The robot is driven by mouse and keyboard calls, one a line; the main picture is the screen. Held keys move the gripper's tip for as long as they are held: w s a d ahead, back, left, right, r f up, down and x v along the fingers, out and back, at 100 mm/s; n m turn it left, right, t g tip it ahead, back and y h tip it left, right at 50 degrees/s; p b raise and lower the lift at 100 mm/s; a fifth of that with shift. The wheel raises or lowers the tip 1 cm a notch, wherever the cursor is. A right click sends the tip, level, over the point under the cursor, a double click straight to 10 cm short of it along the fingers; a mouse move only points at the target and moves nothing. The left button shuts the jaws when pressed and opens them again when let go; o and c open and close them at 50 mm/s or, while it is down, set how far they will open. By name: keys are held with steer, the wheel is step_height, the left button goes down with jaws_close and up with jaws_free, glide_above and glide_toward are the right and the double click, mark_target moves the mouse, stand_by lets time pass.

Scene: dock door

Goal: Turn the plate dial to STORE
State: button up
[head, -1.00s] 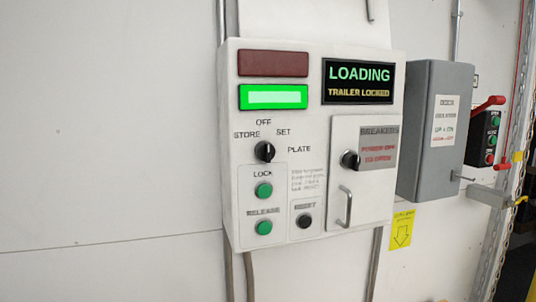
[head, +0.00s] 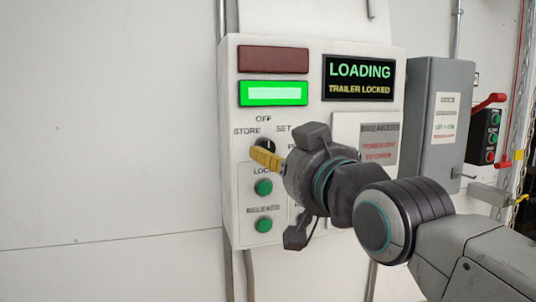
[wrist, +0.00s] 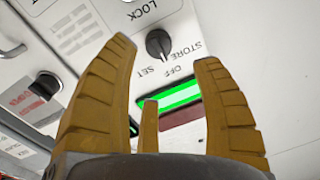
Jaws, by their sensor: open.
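The plate dial (head: 266,144) is a round black knob on the white control panel, with STORE at its left, OFF above and SET at its upper right. Its pointer looks turned toward OFF, though the mark is small. In the wrist view the dial (wrist: 158,43) appears upside down between my fingertips. My gripper (head: 262,157) is at the panel's front, its yellow fingers spread around the dial's line of sight and hiding its lower part. In the wrist view my gripper (wrist: 165,51) is open with nothing held. I cannot tell whether the fingers touch the knob.
Green LOCK (head: 264,187) and RELEASE (head: 264,225) buttons sit below the dial. A lit green lamp (head: 273,95) and a display (head: 358,81) reading LOADING, TRAILER LOCKED are above. The breaker door (head: 379,145) and a grey box (head: 420,165) are to the right. The left wall is clear.

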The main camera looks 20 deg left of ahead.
mark_target(270, 148)
steer(key=shift+p+x, duration=1.3)
steer(key=shift+x, duration=2.25)
steer(key=shift+f, duration=0.15)
steer(key=shift+c, duration=0.2)
jaws_close()
